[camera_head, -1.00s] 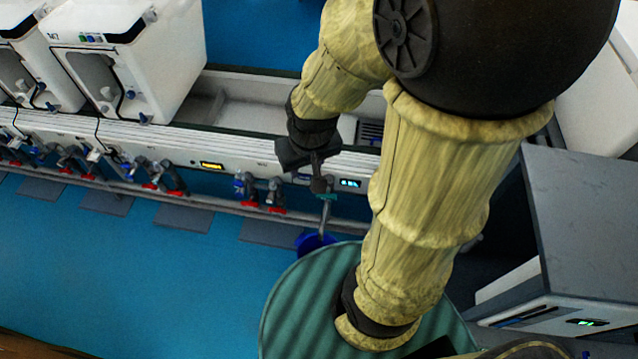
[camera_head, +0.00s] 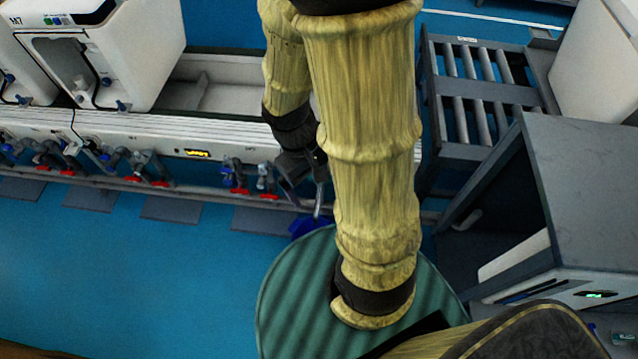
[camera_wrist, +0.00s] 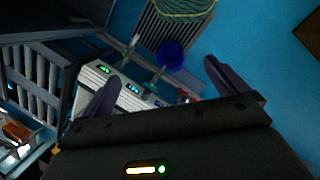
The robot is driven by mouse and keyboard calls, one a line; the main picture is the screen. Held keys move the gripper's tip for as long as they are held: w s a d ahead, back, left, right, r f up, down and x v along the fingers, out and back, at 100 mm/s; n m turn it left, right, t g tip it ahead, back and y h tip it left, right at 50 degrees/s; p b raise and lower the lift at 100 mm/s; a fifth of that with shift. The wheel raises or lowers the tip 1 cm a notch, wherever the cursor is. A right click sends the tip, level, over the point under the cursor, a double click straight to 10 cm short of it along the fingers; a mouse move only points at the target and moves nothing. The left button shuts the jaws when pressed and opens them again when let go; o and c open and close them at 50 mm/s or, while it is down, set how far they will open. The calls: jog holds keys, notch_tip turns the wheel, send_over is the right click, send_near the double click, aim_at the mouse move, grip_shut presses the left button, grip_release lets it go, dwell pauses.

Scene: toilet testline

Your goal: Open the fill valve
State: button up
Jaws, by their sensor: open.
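Valves with blue and red handles line the front of the white test line. The closest pair to my gripper are one valve (camera_head: 237,178) and another beside it (camera_head: 267,182); I cannot tell which is the fill valve. My gripper (camera_head: 311,190) hangs just right of this pair, partly hidden behind my arm, apart from them as far as I can see. In the wrist view my gripper (camera_wrist: 163,72) has its two dark fingers spread wide with nothing between them. Small red and blue valve parts (camera_wrist: 184,96) show between the fingers, partly hidden by the gripper body.
A blue bucket (camera_head: 306,226) stands on the floor below my gripper; it also shows in the wrist view (camera_wrist: 171,54). White toilet units (camera_head: 100,50) stand on the line at left. A roller conveyor (camera_head: 480,90) and grey cabinet (camera_head: 585,200) are at right. Blue floor at left is open.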

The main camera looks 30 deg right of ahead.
jog(key=s+d+f+n+g+h+b, duration=0.1)
jog(key=d+f+n+h+b, duration=0.4)
jog(key=f+h+b, duration=0.4)
jog(key=s+d+f+n+g+h+b, duration=0.15)
jog(key=d+f+n+h+b, duration=0.35)
jog(key=f, duration=0.5)
jog(key=w+a+f+n+t+y+b, duration=0.2)
jog(key=w+f+n+t+b, duration=0.2)
jog(key=f, duration=0.4)
jog(key=w+a+f+n+t+y+b, duration=0.2)
jog(key=w+f+n+t+b, duration=0.2)
jog(key=f+n+t+b, duration=0.3)
jog(key=w+a+f+n+t+y+b, duration=0.2)
jog(key=w+f+n+t+b, duration=0.2)
jog(key=f+t, duration=0.4)
notch_tip(320, 180, down, 3)
jog(key=shift+w+a+f+n+b, duration=0.1)
jog(key=shift+w+a+n+b, duration=0.1)
jog(key=shift+n+b, duration=0.65)
jog(key=shift+w+d+t, duration=0.1)
jog(key=shift+d+t, duration=0.05)
jog(key=shift+t, duration=0.1)
